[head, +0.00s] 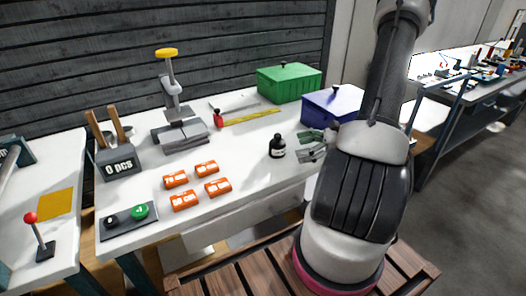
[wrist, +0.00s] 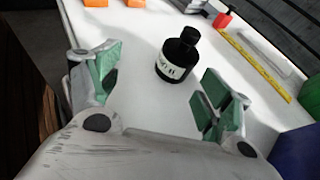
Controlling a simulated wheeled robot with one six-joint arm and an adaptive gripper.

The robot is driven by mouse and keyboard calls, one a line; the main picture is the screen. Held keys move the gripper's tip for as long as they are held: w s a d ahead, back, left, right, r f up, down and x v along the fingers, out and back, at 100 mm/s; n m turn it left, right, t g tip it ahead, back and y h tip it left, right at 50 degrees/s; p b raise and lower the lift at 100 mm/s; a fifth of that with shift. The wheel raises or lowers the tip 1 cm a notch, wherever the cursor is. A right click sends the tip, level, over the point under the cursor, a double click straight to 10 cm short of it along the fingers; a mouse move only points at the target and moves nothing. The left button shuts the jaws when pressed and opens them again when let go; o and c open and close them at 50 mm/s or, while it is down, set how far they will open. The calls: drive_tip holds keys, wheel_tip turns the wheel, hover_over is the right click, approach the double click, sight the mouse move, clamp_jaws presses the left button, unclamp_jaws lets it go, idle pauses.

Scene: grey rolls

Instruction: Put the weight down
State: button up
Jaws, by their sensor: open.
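A black weight (head: 277,147), shaped like a bottle with a narrower cap and a white label, stands upright on the white table (head: 245,181). It also shows in the wrist view (wrist: 178,57), just beyond and between the fingertips, with nothing touching it. My gripper (head: 312,145) is open and empty, right of the weight in the head view. Its green-padded fingers are spread wide apart in the wrist view (wrist: 160,85). The label's writing is too small to read surely.
Several orange blocks (head: 185,200) lie left of the weight. A yellow ruler (head: 250,117) and a red item (head: 218,119) lie behind it. A green box (head: 289,83) and a blue box (head: 331,104) stand at the back right. A grey press (head: 180,134) stands back left. The front middle is clear.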

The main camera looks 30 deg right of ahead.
sight(280, 139)
drive_tip(key=w+r+t, duration=0.1)
drive_tip(key=w+r+m, duration=0.1)
drive_tip(key=w, duration=0.1)
drive_tip(key=shift+w+d+t, duration=0.1)
drive_tip(key=shift+d+t, duration=0.05)
drive_tip(key=shift+t, duration=0.25)
drive_tip(key=shift+m, duration=0.3)
drive_tip(key=x, duration=0.7)
drive_tip(key=shift+a+f, duration=0.1)
drive_tip(key=shift+a, duration=0.25)
clamp_jaws()
